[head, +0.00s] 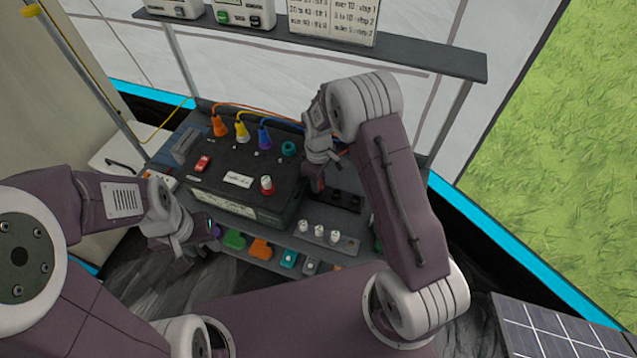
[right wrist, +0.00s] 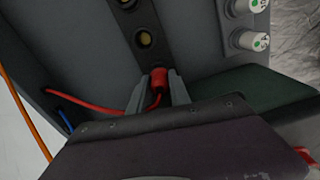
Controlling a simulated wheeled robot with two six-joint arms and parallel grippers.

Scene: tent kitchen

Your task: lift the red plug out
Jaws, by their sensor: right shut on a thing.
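The red plug (right wrist: 158,78) is between the two fingers of my right gripper (right wrist: 161,90) in the right wrist view, with its red cable (right wrist: 95,112) running off to the left. It is at the near end of a dark strip with brass-ringed sockets (right wrist: 144,39); I cannot tell whether its tip is inside a socket. In the head view my right gripper (head: 318,178) is beside the black box, with a little red showing at its tips. My left gripper (head: 205,228) is by the box's front left corner; its jaws are too unclear to read.
The black box (head: 238,210) carries orange (head: 219,126), yellow (head: 242,132) and blue (head: 265,137) plugs. White knobs (head: 318,232) stand in front of the socket strip (head: 345,201). A shelf (head: 420,57) with devices hangs above. Coloured items lie along the front edge.

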